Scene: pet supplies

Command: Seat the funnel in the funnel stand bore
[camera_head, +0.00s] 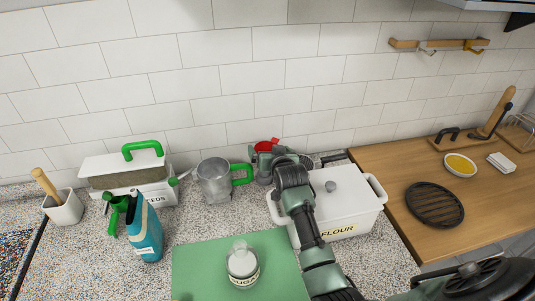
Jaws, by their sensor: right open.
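A small red thing (265,146), which looks like the funnel, shows at the back of the counter near the wall. My right gripper (264,167) is in front of it and hides much of it; I cannot tell whether they touch. The gripper is open, and its arm reaches in from the lower right over the flour box. I cannot make out the funnel stand or its bore; the gripper and wrist cover that area. My left gripper is not in view.
A metal jug (213,182) with a green handle stands left of the gripper. The white flour box (353,212) is to its right. A glass jar (242,264) stands on the green mat (197,262). A teal bottle (146,235) and a seed box (155,193) are further left.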

